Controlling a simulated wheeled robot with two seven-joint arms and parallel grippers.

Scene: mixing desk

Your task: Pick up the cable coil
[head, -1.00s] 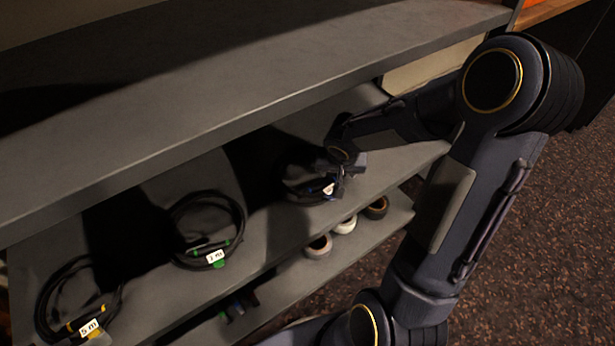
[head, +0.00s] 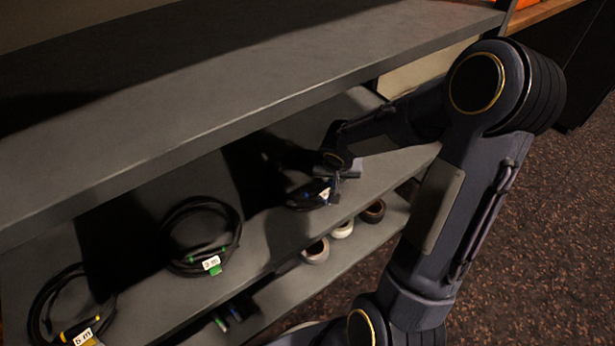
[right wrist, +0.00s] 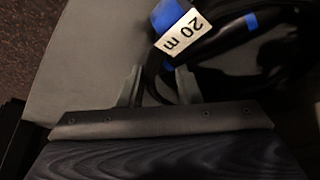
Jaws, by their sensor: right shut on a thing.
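A black cable coil with blue bands and a white "20 m" tag (right wrist: 181,36) lies at the right end of the middle shelf; the coil (head: 304,196) also shows in the head view, partly hidden by my gripper. My right gripper (head: 334,184) is at the coil's near right edge. In the right wrist view its two fingers (right wrist: 158,88) are shut on the black cable just below the tag. The far part of the coil is in dark shadow. My left gripper is out of view.
Two more coils, one with a green tag end (head: 201,238) and one with yellow (head: 72,310), lie left on the middle shelf (head: 262,238). The upper shelf (head: 230,85) overhangs them. Tape rolls (head: 316,251) sit on the lower shelf. Open floor lies right.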

